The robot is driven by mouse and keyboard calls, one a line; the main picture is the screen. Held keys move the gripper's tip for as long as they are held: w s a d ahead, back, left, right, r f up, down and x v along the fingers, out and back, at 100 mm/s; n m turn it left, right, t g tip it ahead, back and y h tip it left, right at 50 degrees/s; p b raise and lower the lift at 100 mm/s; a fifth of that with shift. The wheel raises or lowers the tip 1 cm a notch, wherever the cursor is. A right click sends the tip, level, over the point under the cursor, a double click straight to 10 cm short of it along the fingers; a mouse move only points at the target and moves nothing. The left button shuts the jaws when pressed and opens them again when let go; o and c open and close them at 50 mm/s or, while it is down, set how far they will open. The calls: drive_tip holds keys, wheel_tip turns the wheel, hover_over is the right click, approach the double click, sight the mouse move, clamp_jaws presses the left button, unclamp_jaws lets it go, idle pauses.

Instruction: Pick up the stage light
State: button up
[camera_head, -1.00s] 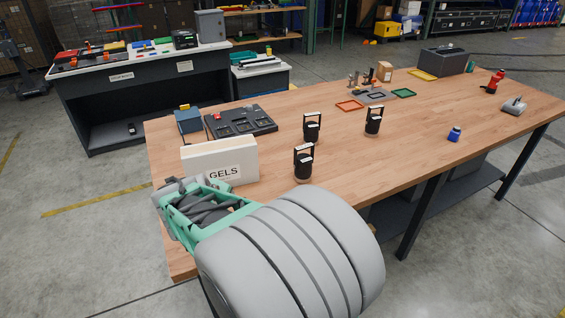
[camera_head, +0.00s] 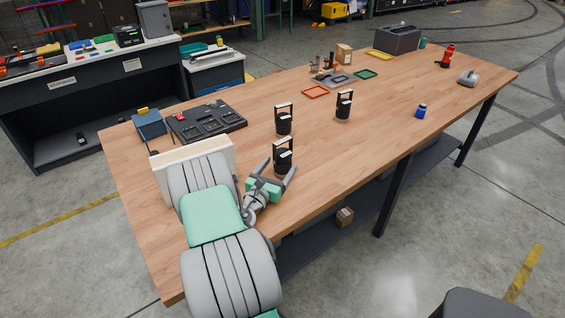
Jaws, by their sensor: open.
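Three alike black stage lights with upright handle frames stand on the wooden table. The nearest stage light (camera_head: 283,158) stands right by my gripper (camera_head: 274,175). Another stage light (camera_head: 283,120) stands just behind it, and a third stage light (camera_head: 344,104) is farther right. My gripper is open, its two grey fingers pointing toward the nearest light, with that light's lower part near or between them. I cannot tell whether they touch it. My fingers hide part of that light's base.
A white box (camera_head: 166,178) is mostly hidden behind my arm. A black tray (camera_head: 205,122) and a blue box (camera_head: 148,124) lie at the table's left. Orange (camera_head: 316,92) and green (camera_head: 366,74) trays lie farther back. The table's front middle is clear.

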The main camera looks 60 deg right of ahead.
sight(286, 156)
drive_tip(key=d+p, duration=0.1)
drive_tip(key=d, duration=0.5)
drive_tip(key=shift+c, duration=0.2)
clamp_jaws()
idle(0.5)
drive_tip(key=shift+r, duration=0.1)
